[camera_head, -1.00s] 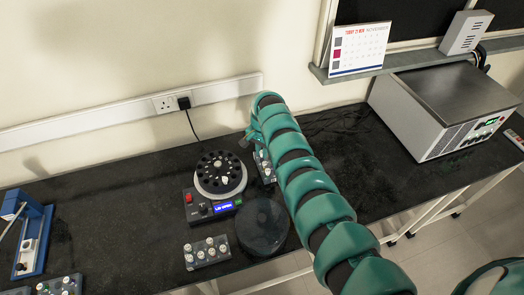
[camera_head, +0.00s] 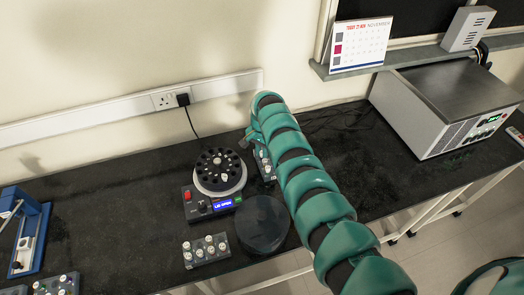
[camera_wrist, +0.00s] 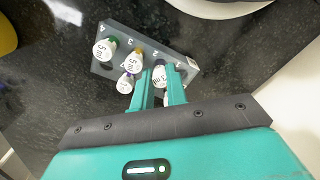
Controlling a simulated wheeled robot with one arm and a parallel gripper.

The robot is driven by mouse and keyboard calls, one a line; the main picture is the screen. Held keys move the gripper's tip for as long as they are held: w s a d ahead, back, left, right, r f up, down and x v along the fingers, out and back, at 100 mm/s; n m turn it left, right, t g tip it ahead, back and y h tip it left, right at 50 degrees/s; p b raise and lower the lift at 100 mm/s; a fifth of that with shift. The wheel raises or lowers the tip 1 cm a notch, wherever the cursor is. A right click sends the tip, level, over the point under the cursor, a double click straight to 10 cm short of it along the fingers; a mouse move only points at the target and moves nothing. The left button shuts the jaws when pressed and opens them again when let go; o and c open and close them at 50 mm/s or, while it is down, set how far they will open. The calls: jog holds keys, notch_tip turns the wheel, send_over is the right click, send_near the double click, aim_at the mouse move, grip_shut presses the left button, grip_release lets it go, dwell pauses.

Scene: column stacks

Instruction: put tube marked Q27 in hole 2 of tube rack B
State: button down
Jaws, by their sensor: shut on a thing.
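In the wrist view my gripper (camera_wrist: 160,92) is shut on a white-topped tube (camera_wrist: 159,76), which is in or just above the grey tube rack (camera_wrist: 112,31). The rack bears printed numbers, with 2, 3 and 4 visible. A green-marked tube (camera_wrist: 105,49), a yellow-marked tube (camera_wrist: 132,62) and a blue-marked tube (camera_wrist: 125,84) stand in it to the left of my fingers. I cannot read Q27 on any tube or a rack letter. In the head view this rack (camera_head: 264,165) is partly hidden behind my arm, and the fingertips are hidden.
A centrifuge (camera_head: 204,208) with its rotor exposed stands left of the rack. A dark round lid (camera_head: 262,225) lies in front. Other tube racks stand at the front (camera_head: 207,251) and front left (camera_head: 58,286). A grey box-shaped instrument (camera_head: 445,105) is at the right.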

jog(key=shift+f, duration=0.2)
jog(key=c, duration=1.3)
grip_release()
jog(key=shift+o, duration=0.3)
jog(key=shift+o, duration=1.1)
jog(key=shift+r, duration=0.1)
jog(key=shift+r+p, duration=1.6)
jog(key=shift+r, duration=1.35)
